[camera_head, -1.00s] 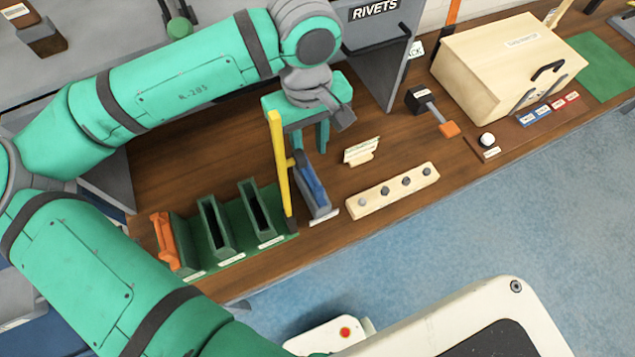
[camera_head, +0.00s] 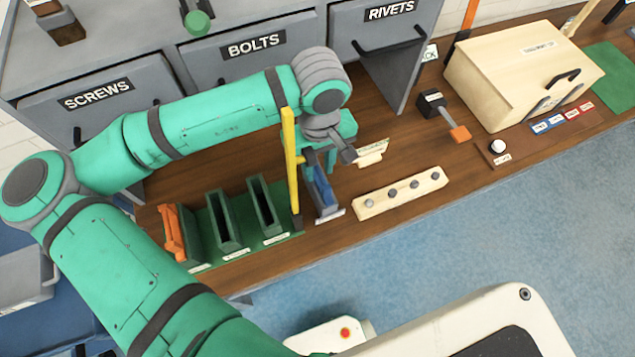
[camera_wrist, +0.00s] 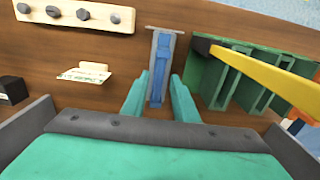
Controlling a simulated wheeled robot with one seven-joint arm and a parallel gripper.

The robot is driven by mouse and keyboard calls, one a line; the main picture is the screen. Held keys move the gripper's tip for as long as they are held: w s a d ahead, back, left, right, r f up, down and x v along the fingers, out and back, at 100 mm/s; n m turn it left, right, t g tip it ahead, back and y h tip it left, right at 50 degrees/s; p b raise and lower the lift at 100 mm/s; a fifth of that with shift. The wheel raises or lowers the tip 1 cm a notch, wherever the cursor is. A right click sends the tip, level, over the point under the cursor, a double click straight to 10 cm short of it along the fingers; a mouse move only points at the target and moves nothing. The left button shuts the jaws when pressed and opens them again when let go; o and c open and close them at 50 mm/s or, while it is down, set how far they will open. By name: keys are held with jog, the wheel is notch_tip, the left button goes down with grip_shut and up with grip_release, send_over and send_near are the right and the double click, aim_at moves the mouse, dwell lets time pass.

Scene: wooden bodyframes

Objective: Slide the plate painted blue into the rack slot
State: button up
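The blue-painted plate (camera_head: 323,188) stands on edge in a narrow grey holder (camera_head: 329,212) on the wooden bench. In the wrist view the blue plate (camera_wrist: 158,72) lies between my two fingertips. My gripper (camera_wrist: 158,92) is open, with one finger on each side of the plate and holder and a gap on both sides. In the head view my gripper (camera_head: 320,165) is just above and behind the plate, partly hidden by a yellow post.
The yellow post (camera_head: 289,150) rises between rack and plate, close to my gripper. An orange part (camera_head: 172,233) is at the rack's left end. A pale pegged block (camera_head: 400,192) and a small sign (camera_head: 371,154) lie to the right. Labelled drawers stand behind.

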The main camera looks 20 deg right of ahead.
jog(key=shift+d, duration=0.15)
grip_shut()
jog(key=shift+w+r, duration=0.2)
jog(key=shift+r, duration=0.15)
jog(key=shift+s+r, duration=0.2)
jog(key=shift+r, duration=0.15)
dwell(0.5)
